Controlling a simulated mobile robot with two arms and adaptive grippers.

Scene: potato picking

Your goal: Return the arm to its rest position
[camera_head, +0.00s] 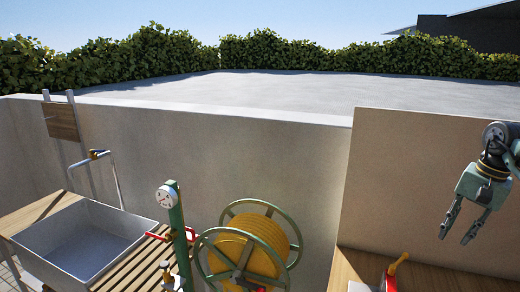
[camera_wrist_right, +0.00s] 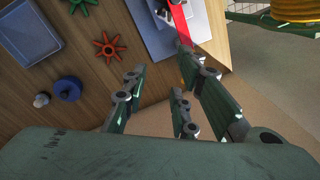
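My right gripper (camera_head: 462,225) hangs at the right of the head view, in front of a beige wall panel and above a wooden worktop (camera_head: 353,267). Its fingers point down and stand apart with nothing between them. In the right wrist view my right gripper (camera_wrist_right: 160,95) also shows its fingers spread and empty, over the edge of the wooden top. My left gripper is not in either view.
A red-handled device (camera_head: 389,280) on a pale base stands on the worktop; it also shows in the wrist view (camera_wrist_right: 180,22). A yellow hose reel (camera_head: 248,248), a green post with gauge (camera_head: 178,230) and a sink (camera_head: 85,240) stand left. Red (camera_wrist_right: 110,47) and green handwheels, a blue knob (camera_wrist_right: 68,88) and tray lie on the top.

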